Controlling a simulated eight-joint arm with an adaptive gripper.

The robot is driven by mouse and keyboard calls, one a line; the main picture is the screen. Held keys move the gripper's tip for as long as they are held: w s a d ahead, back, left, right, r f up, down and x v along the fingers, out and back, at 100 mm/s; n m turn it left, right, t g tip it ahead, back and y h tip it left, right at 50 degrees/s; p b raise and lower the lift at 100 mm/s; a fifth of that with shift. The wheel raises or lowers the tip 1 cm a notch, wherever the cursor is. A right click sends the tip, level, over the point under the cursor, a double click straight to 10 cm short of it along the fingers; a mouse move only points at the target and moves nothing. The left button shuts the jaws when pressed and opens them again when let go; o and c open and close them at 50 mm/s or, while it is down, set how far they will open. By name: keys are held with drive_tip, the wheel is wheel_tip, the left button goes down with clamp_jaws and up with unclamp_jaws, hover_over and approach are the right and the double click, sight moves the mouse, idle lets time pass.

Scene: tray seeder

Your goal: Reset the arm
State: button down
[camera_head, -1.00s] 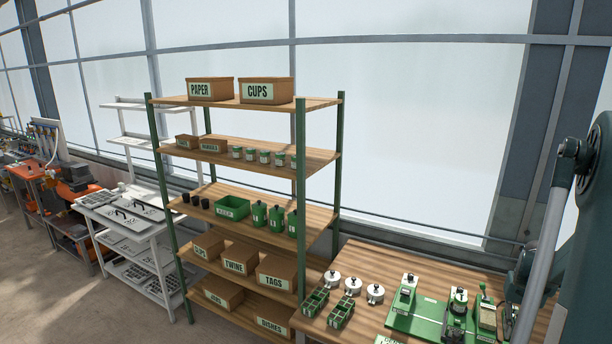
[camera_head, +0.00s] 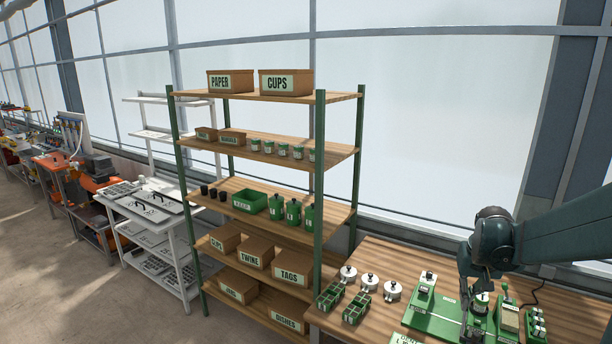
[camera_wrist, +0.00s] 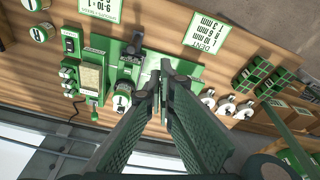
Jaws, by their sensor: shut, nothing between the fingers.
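My gripper (camera_wrist: 160,82) shows in the wrist view with its two fingers close together and nothing between them. In the head view my arm reaches in from the right and the gripper (camera_head: 474,308) hangs over the green seeder station (camera_head: 420,317) on the wooden bench. In the wrist view the green station (camera_wrist: 185,66) with its black and green device (camera_wrist: 127,72) lies beyond and left of the fingertips. I cannot tell how far the fingertips are above it.
White round pots (camera_head: 392,291) and green divided trays (camera_head: 356,307) sit on the bench (camera_head: 385,260) left of the station. A shelf rack (camera_head: 320,170) with labelled boxes and green bottles stands further left. A white cart (camera_head: 165,232) is beyond it. Space above the bench is open.

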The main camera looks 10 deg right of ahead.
drive_tip(key=a+r+n+t+b, duration=0.1)
drive_tip(key=a+r+b, duration=0.15)
drive_tip(key=a, duration=1.05)
drive_tip(key=s+a+n+t+b, duration=0.1)
drive_tip(key=s+a, duration=0.3)
drive_tip(key=a, duration=0.5)
drive_tip(key=s+a+n+t+y+b, duration=0.1)
drive_tip(key=s+a, duration=0.4)
drive_tip(key=a, duration=0.5)
drive_tip(key=s+a+f+n+t+b, duration=0.1)
drive_tip(key=s+a, duration=0.3)
drive_tip(key=a, duration=0.5)
drive_tip(key=shift+s+a+n+t+y+b, duration=0.15)
drive_tip(key=shift+s+n+t+y+b, duration=0.2)
drive_tip(key=shift+n+t+b, duration=0.45)
drive_tip(key=shift+g, duration=0.3)
